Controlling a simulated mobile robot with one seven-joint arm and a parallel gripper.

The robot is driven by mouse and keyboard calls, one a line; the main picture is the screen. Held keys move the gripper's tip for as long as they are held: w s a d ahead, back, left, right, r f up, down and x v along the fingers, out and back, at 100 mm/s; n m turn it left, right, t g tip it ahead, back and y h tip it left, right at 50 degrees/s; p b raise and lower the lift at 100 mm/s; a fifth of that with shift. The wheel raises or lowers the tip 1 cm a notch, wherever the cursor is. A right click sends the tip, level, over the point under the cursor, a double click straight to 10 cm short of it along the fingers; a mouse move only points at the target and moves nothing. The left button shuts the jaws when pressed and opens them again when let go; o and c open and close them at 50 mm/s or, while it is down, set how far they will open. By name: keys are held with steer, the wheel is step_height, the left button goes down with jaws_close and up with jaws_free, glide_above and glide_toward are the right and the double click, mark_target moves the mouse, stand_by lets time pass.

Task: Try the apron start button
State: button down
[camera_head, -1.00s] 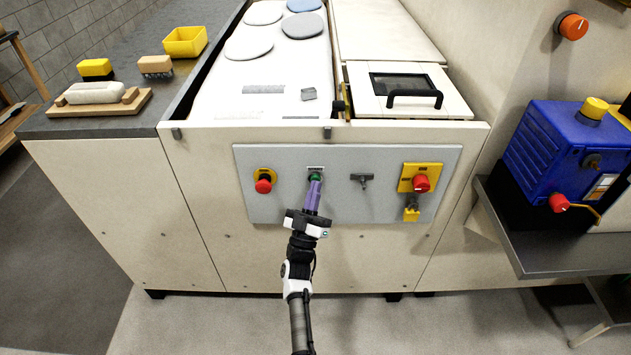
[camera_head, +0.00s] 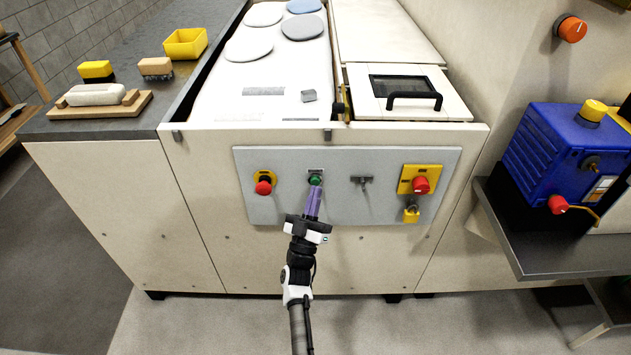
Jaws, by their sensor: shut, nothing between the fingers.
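The green start button (camera_head: 315,180) sits on the grey control panel (camera_head: 285,207) on the front of the pale cabinet, under a small label. My gripper (camera_head: 314,189) is shut and empty, its purple fingers pointing up at the button from just below. The fingertips look a little short of the button or at its lower edge; I cannot tell if they touch. Most of the green face shows. To its left is a red button on a yellow base (camera_head: 264,187). To its right is a dark T-shaped handle (camera_head: 361,182).
A red knob on a yellow plate (camera_head: 420,184) with a yellow padlock (camera_head: 411,215) below is at the panel's right. Above, the white bed (camera_head: 215,95) holds several flat discs and a small grey block (camera_head: 309,95). A blue machine (camera_head: 555,150) stands at right.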

steer(key=shift+s, duration=0.1)
steer(key=shift+s+p, duration=0.85)
steer(key=shift+s, duration=1.65)
steer(key=c, duration=2.1)
jaws_free()
steer(key=shift+c, duration=0.2)
